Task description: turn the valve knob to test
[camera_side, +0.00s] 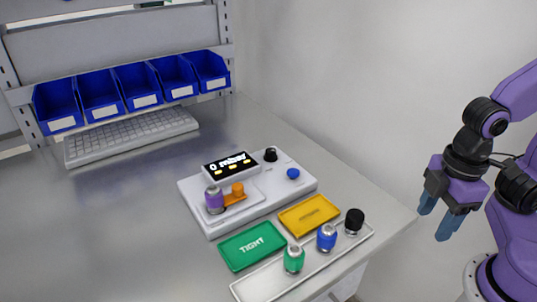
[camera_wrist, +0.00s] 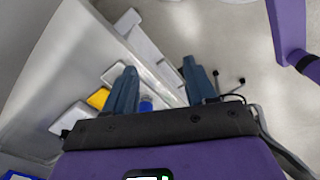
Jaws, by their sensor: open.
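A white tester (camera_side: 250,204) with a display reading "0 mbar" stands on the grey table. A small black knob (camera_side: 270,154) is at its back, right of the display, and looks like the valve knob; its pointer direction is too small to read. A blue button (camera_side: 293,174) sits to its right. A purple-and-silver part (camera_side: 214,200) stands on the tester beside an orange piece (camera_side: 238,190). My gripper (camera_side: 437,214) is open and empty, off to the right of the table, well away from the knob. Its two fingers show apart in the wrist view (camera_wrist: 160,68).
In front of the tester lie a green "TIGHT" tray (camera_side: 252,246) and a yellow tray (camera_side: 309,215). A metal tray (camera_side: 262,286) holds green (camera_side: 294,259), blue (camera_side: 327,238) and black (camera_side: 354,222) parts. A keyboard (camera_side: 132,136) and blue bins (camera_side: 138,86) are behind.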

